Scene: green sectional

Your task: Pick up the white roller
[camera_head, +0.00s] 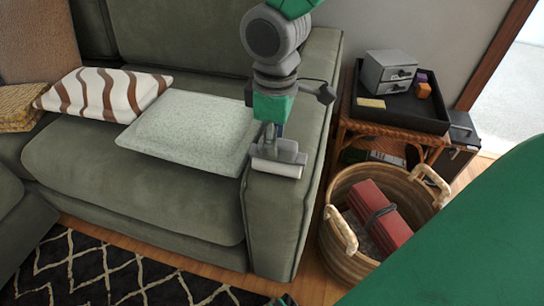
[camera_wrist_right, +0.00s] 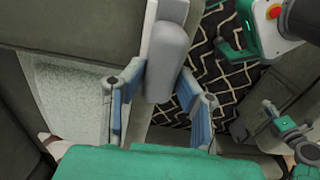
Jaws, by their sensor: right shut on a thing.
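The white roller (camera_head: 278,167) lies at the top of the sofa's right armrest, by the pale cushion. My right gripper (camera_head: 276,142) reaches down to it from above and is shut on it. In the right wrist view, the roller's pale cylinder (camera_wrist_right: 168,55) extends away between the two blue-padded fingers of my right gripper (camera_wrist_right: 160,98). The exact grip spot is partly hidden by the gripper.
The green sofa armrest (camera_head: 272,215) is below the roller. A pale cushion (camera_head: 190,130) and a striped pillow (camera_head: 105,92) lie on the seat. A wicker basket (camera_head: 345,255) with a red box (camera_head: 380,215) stands right. A side table holds a black tray (camera_head: 400,118).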

